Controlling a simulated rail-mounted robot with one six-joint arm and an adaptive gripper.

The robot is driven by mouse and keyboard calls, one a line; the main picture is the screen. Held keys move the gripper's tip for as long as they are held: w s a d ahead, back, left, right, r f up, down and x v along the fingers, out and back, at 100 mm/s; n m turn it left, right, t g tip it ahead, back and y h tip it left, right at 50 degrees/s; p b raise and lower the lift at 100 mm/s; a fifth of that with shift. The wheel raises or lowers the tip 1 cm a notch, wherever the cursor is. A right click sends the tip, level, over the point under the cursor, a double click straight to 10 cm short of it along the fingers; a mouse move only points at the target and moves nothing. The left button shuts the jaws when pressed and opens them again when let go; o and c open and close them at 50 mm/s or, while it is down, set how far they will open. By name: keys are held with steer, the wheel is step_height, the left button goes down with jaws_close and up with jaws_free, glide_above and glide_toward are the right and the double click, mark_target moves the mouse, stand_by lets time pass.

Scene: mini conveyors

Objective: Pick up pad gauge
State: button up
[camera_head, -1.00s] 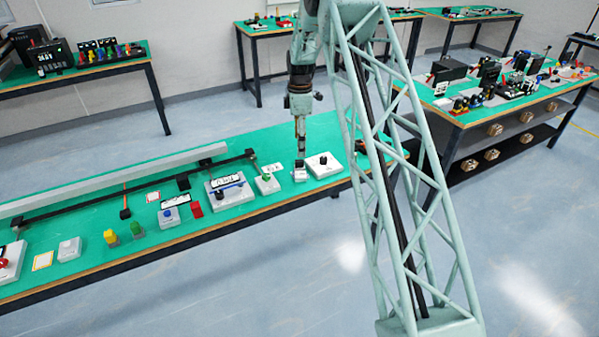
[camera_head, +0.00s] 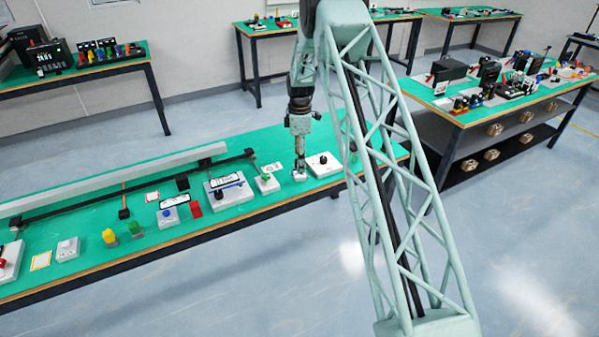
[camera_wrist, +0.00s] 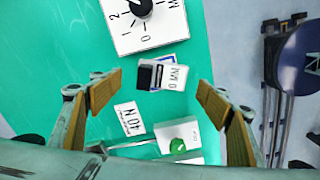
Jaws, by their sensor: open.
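The likely pad gauge (camera_wrist: 172,77) is a small block with a black end and a white printed face, lying on the green bench top in the wrist view. In the head view it is a small pale block (camera_head: 300,177), partly hidden by my gripper. My gripper (camera_wrist: 158,95) is open, its two tan-padded fingers spread wide to the left and right of the block. Nothing is between the pads in its grasp. In the head view my gripper (camera_head: 299,164) points down just above the block.
A white dial box with a black knob (camera_wrist: 143,8) sits just beyond the block. A white box with a green button (camera_wrist: 180,137) and a "40 N" label (camera_wrist: 129,119) lie nearer. The bench edge and floor are at right.

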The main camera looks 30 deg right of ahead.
stand_by(0.3)
steer(key=shift+s+a+f+b, duration=0.1)
steer(key=shift+s+f+b, duration=0.05)
steer(key=shift+f, duration=0.75)
steer(key=shift+s+f+b, duration=0.1)
steer(key=shift+f+b, duration=0.05)
steer(key=shift+f, duration=1.5)
steer(key=shift+c, duration=0.2)
steer(key=c, duration=1)
steer(key=shift+c, duration=0.2)
steer(key=shift+r, duration=1.75)
steer(key=s+a, duration=0.1)
steer(key=s, duration=0.6)
steer(key=s+a+r+p, duration=0.1)
steer(key=s+a, duration=0.1)
steer(key=s, duration=0.6)
steer(key=shift+s+a+r, duration=0.25)
steer(key=shift+s+a, duration=0.05)
